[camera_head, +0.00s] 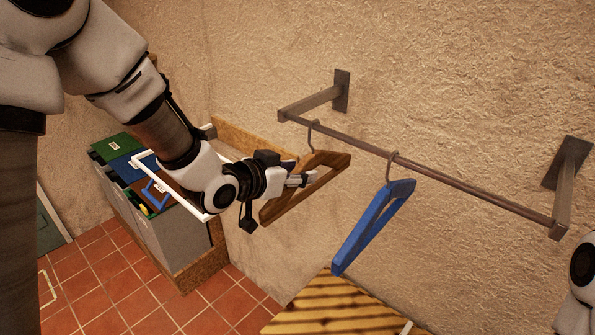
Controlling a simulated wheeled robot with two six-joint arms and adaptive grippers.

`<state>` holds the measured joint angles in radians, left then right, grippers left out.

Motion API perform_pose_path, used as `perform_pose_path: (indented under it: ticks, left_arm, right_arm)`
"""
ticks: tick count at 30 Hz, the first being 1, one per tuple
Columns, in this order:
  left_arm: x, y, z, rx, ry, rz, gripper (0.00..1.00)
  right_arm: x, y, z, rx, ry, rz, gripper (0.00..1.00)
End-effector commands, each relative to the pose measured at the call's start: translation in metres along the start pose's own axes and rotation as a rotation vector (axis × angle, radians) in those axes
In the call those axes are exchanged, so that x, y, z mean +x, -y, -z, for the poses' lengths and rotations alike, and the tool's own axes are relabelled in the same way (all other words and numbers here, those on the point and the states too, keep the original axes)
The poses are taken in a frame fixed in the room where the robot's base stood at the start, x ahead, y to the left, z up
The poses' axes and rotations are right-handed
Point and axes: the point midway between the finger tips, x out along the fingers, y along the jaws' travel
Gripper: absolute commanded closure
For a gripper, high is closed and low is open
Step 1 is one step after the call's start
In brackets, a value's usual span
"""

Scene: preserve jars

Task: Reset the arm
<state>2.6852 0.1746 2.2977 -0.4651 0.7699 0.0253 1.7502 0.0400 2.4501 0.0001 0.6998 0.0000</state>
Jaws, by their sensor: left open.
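My left arm comes in from the upper left. Its gripper (308,180) is open, just in front of or beside a brown wooden hanger (328,180); I cannot tell whether they touch. The brown hanger hangs by its hook from a wall rail (440,176), and my gripper covers part of it. A blue hanger (372,225) hangs from the same rail, further right and clear of the gripper. Part of my right arm shows at the lower right edge; its gripper is out of view.
A striped wooden surface (325,308) lies below the blue hanger. The tiled floor (105,285) is open at lower left.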

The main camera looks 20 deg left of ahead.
Motion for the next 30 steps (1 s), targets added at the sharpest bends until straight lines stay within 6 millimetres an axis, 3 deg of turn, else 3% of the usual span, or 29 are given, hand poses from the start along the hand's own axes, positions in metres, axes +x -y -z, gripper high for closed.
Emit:
perform_pose_path:
  ticks: [9, 12, 17, 20, 23, 26, 30]
  left_arm:
    - [-0.058, 0.000, 0.001, -0.008, -0.006, 0.000, 0.53]
    - [-0.070, 0.000, 0.001, -0.004, -0.003, 0.000, 0.53]
    - [-0.073, 0.000, -0.001, -0.001, 0.001, -0.001, 0.53]
    - [-0.066, 0.000, -0.017, -0.015, 0.033, 0.002, 0.53]
    - [-0.050, 0.000, -0.062, -0.053, 0.126, 0.013, 0.53]
    - [-0.032, -0.002, -0.130, -0.109, 0.267, 0.032, 0.53]
    - [-0.021, -0.011, -0.242, -0.189, 0.494, 0.071, 0.53]
  right_arm:
    - [0.000, 0.000, 0.000, 0.000, 0.000, 0.000, 0.60]
    - [0.000, 0.000, 0.000, 0.000, 0.000, 0.000, 0.60]
    - [0.000, 0.000, 0.000, 0.000, 0.000, 0.000, 0.60]
    - [0.004, 0.000, 0.000, 0.000, 0.000, 0.000, 0.60]
    - [0.010, 0.000, 0.000, 0.000, 0.000, 0.000, 0.60]
    - [0.020, 0.000, 0.000, 0.000, 0.000, 0.000, 0.60]
    - [0.033, 0.000, 0.000, 0.000, 0.000, 0.000, 0.60]
